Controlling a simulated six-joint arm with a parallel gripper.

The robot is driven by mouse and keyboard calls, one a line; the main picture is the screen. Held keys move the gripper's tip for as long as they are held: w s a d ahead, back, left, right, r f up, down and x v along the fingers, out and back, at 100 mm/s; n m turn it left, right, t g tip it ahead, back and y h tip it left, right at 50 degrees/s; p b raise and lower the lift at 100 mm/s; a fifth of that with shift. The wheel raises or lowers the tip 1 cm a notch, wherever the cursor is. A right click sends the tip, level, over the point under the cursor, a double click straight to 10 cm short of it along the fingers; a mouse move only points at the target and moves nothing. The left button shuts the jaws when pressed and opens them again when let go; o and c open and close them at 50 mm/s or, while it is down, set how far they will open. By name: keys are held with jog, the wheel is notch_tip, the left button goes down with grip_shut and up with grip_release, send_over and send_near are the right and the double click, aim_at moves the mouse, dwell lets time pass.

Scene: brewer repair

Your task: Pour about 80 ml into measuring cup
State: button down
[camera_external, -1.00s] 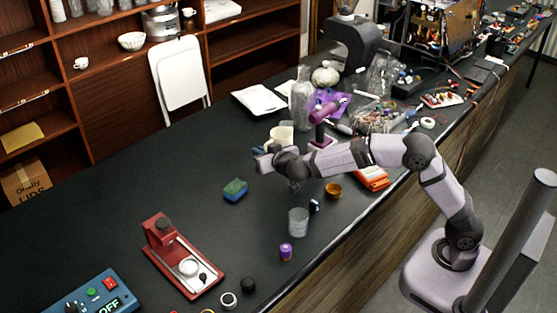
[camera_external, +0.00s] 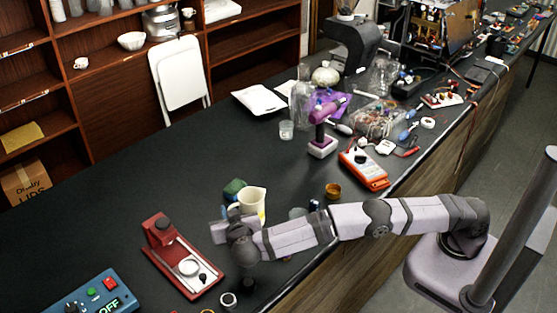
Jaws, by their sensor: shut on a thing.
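A cream jug (camera_external: 252,201) with a spout and a yellowish mark on its side is held near the middle of the black bench, looking roughly upright. My gripper (camera_external: 234,218) is shut on the jug at its lower left; the finger contact is partly hidden. A clear cup (camera_external: 298,213), likely the measuring cup, stands to the right of the jug, mostly hidden behind my arm. Only its upper part shows, and its contents and markings cannot be read. Another small clear glass (camera_external: 286,130) stands farther back.
A green and blue sponge (camera_external: 234,187) is just behind the jug. An amber cup (camera_external: 333,191) and a small dark blue item (camera_external: 314,205) are near the clear cup. A red scale-like device (camera_external: 178,262) stands at left. The bench's back left is clear.

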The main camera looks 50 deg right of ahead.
aim_at(253, 207)
jog(key=shift+h, duration=0.3)
jog(key=s+a, duration=0.1)
jog(key=s+a+f, duration=0.1)
jog(key=s, duration=0.1)
jog(key=s+f, duration=0.1)
jog(key=shift+s+a+f+p, duration=0.1)
jog(key=shift+s+a+p, duration=0.2)
jog(key=shift+a+p, duration=0.1)
